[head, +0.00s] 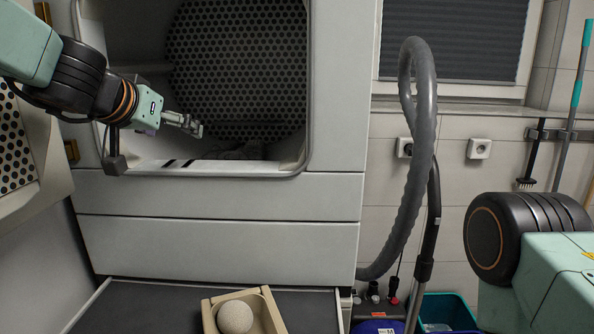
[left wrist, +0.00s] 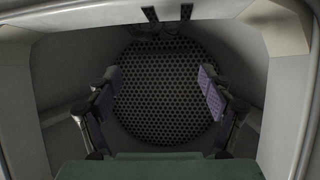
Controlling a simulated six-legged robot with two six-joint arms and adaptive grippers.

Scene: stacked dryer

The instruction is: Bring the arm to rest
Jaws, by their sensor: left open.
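My left gripper (head: 190,124) is at the open mouth of the dryer (head: 220,205) in the head view, in front of the perforated drum back (head: 235,65). In the left wrist view its two purple-padded fingers (left wrist: 159,92) are spread wide with nothing between them. The drum back (left wrist: 160,98) shows behind them. My left arm reaches in from the left. My right arm (head: 530,245) shows at the lower right, but its gripper is out of the picture. A dim grey lump (head: 246,151), possibly cloth, lies at the bottom of the drum.
The open dryer door (head: 18,145) stands at the left. Below, a pulled-out dark shelf (head: 165,308) bears a wooden box (head: 268,308) with a pale ball (head: 235,317). A vacuum hose (head: 423,130) and a teal bin (head: 448,309) stand to the right.

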